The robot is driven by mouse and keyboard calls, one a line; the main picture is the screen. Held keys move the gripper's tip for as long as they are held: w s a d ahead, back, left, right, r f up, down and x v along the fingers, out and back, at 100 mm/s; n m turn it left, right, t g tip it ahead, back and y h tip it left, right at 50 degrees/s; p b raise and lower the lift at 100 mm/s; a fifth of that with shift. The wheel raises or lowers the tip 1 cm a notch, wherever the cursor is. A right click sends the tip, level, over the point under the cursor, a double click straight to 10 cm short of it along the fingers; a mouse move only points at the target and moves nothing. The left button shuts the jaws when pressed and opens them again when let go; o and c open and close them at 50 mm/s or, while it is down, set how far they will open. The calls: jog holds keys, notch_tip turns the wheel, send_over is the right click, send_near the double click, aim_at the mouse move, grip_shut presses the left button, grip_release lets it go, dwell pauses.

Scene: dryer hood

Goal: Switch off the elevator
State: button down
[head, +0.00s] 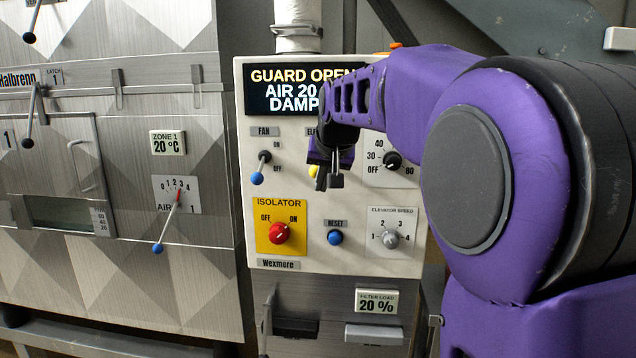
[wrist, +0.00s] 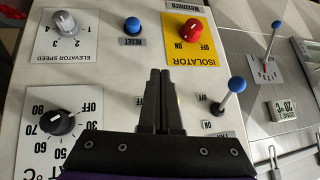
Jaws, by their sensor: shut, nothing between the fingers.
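The elevator switch's yellow tip (head: 314,171) shows just left of my gripper (head: 335,181) in the head view. It sits about level with the fan switch's blue tip; its lever and most of its label are hidden behind my gripper, so its setting cannot be read for certain. In the wrist view, which sees the panel upside down, my gripper (wrist: 160,75) has its two fingers together with nothing between them. The fingers are in front of the panel (head: 350,262), over the elevator switch area; I cannot tell whether they touch the switch.
The fan switch (head: 257,178) is left, lever down toward OFF. Below are the red isolator knob (head: 279,233), blue reset button (head: 335,237) and elevator speed knob (head: 391,239). A black temperature dial (head: 392,160) is right. The display (head: 305,89) reads GUARD OPEN.

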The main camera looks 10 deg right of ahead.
jog(key=shift+r, duration=0.2)
jog(key=shift+r+p, duration=0.65)
jog(key=shift+p, duration=0.05)
